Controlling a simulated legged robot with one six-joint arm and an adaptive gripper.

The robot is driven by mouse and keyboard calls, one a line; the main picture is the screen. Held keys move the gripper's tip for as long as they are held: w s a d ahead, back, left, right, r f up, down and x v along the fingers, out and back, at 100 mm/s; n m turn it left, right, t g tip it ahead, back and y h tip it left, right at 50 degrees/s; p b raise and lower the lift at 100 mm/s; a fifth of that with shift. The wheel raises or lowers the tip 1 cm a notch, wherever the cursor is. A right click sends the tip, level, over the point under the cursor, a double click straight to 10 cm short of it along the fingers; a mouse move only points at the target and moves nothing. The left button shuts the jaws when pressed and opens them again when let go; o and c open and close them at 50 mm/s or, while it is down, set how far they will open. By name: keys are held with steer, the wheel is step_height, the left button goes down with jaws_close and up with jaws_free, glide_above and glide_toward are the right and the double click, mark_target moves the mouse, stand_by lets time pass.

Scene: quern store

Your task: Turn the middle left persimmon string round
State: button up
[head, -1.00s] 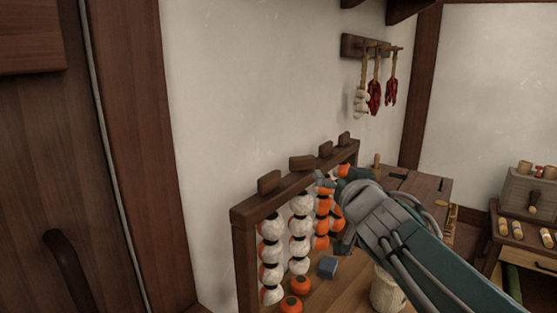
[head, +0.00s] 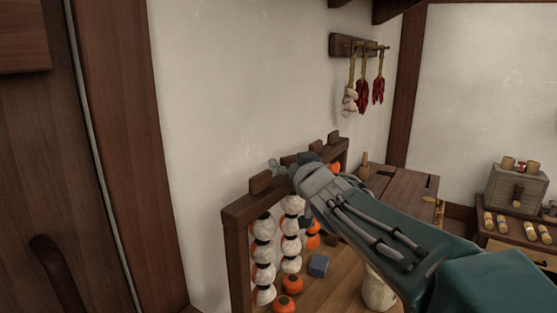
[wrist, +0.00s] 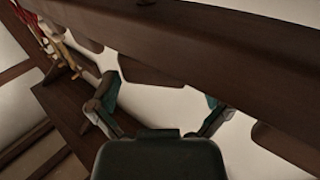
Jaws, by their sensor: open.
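The middle left persimmon string (head: 291,245) hangs in a wooden rack, its white side showing, dark bands between the fruits. My gripper (head: 279,169) is open at the rack's top rail, over this string, and hides the wooden tab there. In the wrist view my gripper (wrist: 160,95) has its fingers spread, with a tab (wrist: 153,73) between and beyond them. I see no finger touching it. The far left string (head: 264,253) also shows white. The strings to the right (head: 313,235) show orange but are mostly hidden by my arm.
The rack's rail (head: 238,208) carries other tabs, such as the far left one (head: 260,182). Loose persimmons (head: 291,284) and a blue block (head: 318,265) lie on the bench. Dried peppers (head: 362,96) hang on the wall. A chest (head: 516,188) stands at right.

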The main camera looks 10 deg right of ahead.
steer(key=shift+w+d, duration=0.35)
steer(key=shift+w, duration=0.15)
steer(key=shift+c, duration=0.3)
steer(key=shift+a, duration=0.15)
steer(key=c, duration=0.8)
steer(key=shift+n+g+y, duration=0.3)
steer(key=shift+n+y, duration=0.8)
steer(key=shift+y, duration=0.6)
steer(key=shift+n+g+y, duration=0.5)
steer(key=shift+n+y, duration=0.3)
steer(key=shift+y, duration=0.3)
steer(key=shift+n+g+y, duration=1.6)
steer(key=shift+n+y, duration=0.2)
steer(key=shift+y, duration=0.6)
steer(key=shift+c, duration=0.3)
